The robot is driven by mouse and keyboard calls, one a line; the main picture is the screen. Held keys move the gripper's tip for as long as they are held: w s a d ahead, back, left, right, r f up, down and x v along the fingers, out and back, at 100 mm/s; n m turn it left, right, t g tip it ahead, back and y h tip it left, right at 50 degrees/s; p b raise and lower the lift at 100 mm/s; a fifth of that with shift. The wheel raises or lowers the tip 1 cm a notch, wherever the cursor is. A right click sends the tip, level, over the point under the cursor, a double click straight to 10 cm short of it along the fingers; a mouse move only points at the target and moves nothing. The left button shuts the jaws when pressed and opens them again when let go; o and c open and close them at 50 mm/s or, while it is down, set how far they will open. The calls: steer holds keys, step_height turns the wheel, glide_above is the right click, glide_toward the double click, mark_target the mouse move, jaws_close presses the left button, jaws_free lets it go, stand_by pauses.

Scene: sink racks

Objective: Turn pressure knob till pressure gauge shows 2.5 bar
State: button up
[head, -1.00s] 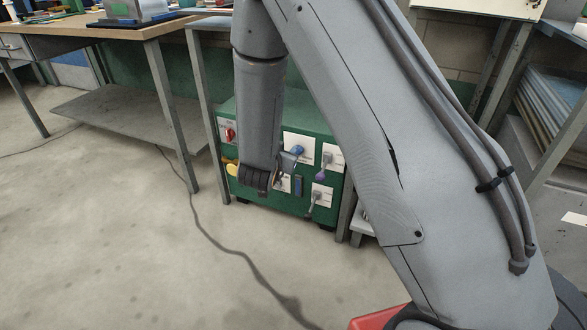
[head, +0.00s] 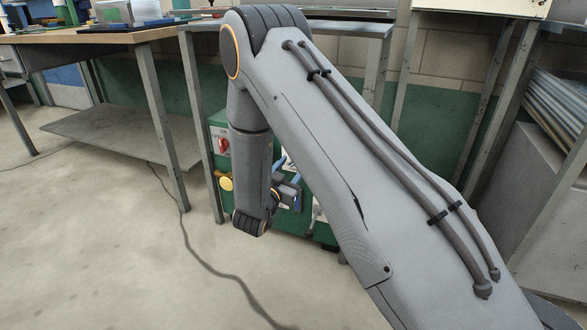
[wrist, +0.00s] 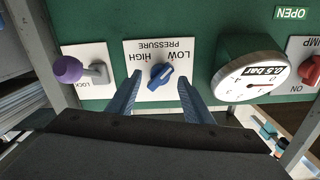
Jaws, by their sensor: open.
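The wrist view is upside down. The blue pressure knob (wrist: 161,74) sits on a white plate (wrist: 130,52) marked LOW, HIGH and PRESSURE, on the green panel. My gripper (wrist: 159,80) is open, with its two blue fingers apart and one on each side of the knob in the picture. I cannot tell whether the fingertips reach past the knob's face; no contact shows. The round white pressure gauge (wrist: 252,82) is right of the knob, and its label reads 0.5 bar. In the head view my arm hides the knob.
A purple-headed lever (wrist: 68,69) stands on a LOCK plate left of the knob. A red PUMP switch (wrist: 309,70) is at the right edge. In the head view the green box (head: 320,230) stands under a bench, beside a bench leg (head: 203,130). Open floor lies in front.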

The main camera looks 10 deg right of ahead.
steer(key=shift+x, duration=0.85)
steer(key=c, duration=1.1)
steer(key=shift+o, duration=0.2)
steer(key=shift+m, duration=0.4)
steer(key=m+p, duration=0.7)
steer(key=m, duration=0.4)
steer(key=shift+s, duration=0.1)
